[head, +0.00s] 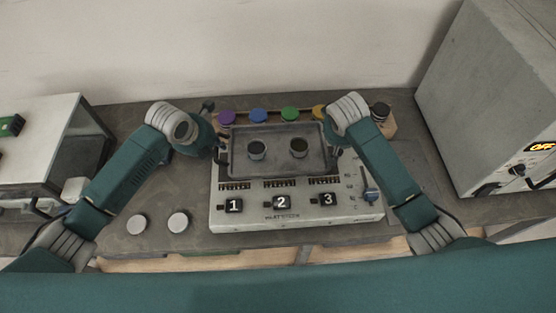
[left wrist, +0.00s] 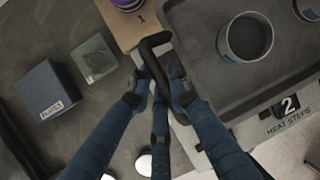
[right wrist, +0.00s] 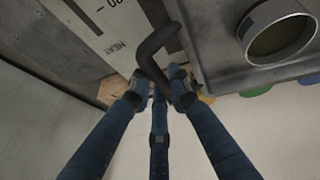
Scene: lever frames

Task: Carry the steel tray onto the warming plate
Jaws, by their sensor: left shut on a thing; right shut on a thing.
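The steel tray (head: 277,168) is a dark rectangular pan with a raised rim and black handles at its left and right ends. Two cups stand upright in it, a left cup (head: 257,151) and a right cup (head: 299,149). The tray is over the back part of the pale warming plate (head: 290,216), which has keys marked 1, 2 and 3; I cannot tell whether they touch. My left gripper (left wrist: 160,88) is shut on the left handle (left wrist: 150,48). My right gripper (right wrist: 160,85) is shut on the right handle (right wrist: 152,45); the arm partly hides it in the head view.
Coloured round pieces, such as a purple one (head: 226,117), line a wooden rack behind the tray. Two pale discs (head: 137,224) lie front left. A large grey appliance (head: 490,95) stands at right, a white-topped unit (head: 40,130) at left. A dark blue box (left wrist: 48,90) sits left of the handle.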

